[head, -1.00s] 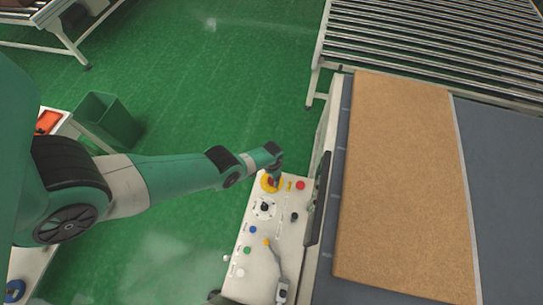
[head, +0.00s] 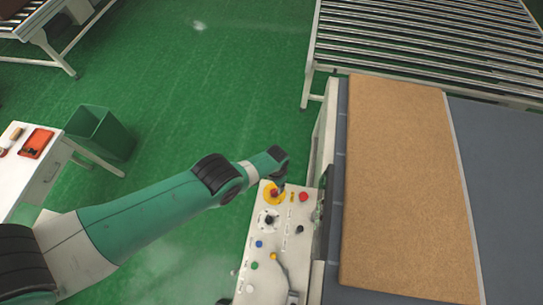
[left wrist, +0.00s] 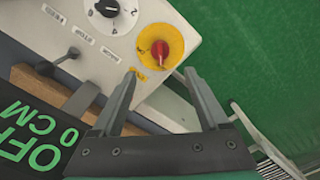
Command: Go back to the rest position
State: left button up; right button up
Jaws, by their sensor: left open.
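My left gripper (head: 281,186) is over the far end of the white control panel (head: 250,268), close to the yellow disc (head: 270,199). In the left wrist view, my left gripper (left wrist: 160,76) is open, with nothing between its fingers. A red knob (left wrist: 160,49) on the yellow disc (left wrist: 147,37) lies just beyond the fingertips. A black dial (left wrist: 107,8) is farther left on the panel. In the head view my left arm reaches in from the lower left. My right gripper is out of view.
A brown mattress (head: 405,190) lies on the grey table right of the panel. A roller conveyor (head: 430,45) stands behind. A green bin (head: 100,135) and white desk (head: 40,180) are at left. A dark display (left wrist: 30,130) reads "OFF 0 CM". Green floor is clear between.

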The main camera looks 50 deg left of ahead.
pick_arm(q)
jog(key=shift+d, duration=0.1)
jog(key=w+d+r+t, duration=0.3)
jog(key=w+r+t, duration=0.4)
jog(key=w+r, duration=1.05)
jog(key=w+r+t, duration=0.4)
jog(key=w+r, duration=0.3)
jog(key=r, duration=0.5)
jog(key=s+d+r+t, duration=0.1)
jog(key=s+r+t, duration=0.2)
jog(key=r, duration=0.9)
jog(key=s+d+r+t+h, duration=0.15)
jog(key=r+t, duration=0.25)
jog(key=r, duration=0.8)
jog(key=s+d+r+t+y, duration=0.1)
jog(key=s+r+t, duration=0.2)
jog(key=r, duration=0.9)
jog(key=s+r+t, duration=0.3)
jog(key=s+r, duration=0.4)
jog(key=s, duration=0.2)
jog(key=s+r+t+h, duration=0.1)
jog(key=s+r+t, duration=0.2)
jog(key=s+r, duration=0.3)
jog(key=s, duration=0.4)
jog(key=shift+a+r, duration=0.35)
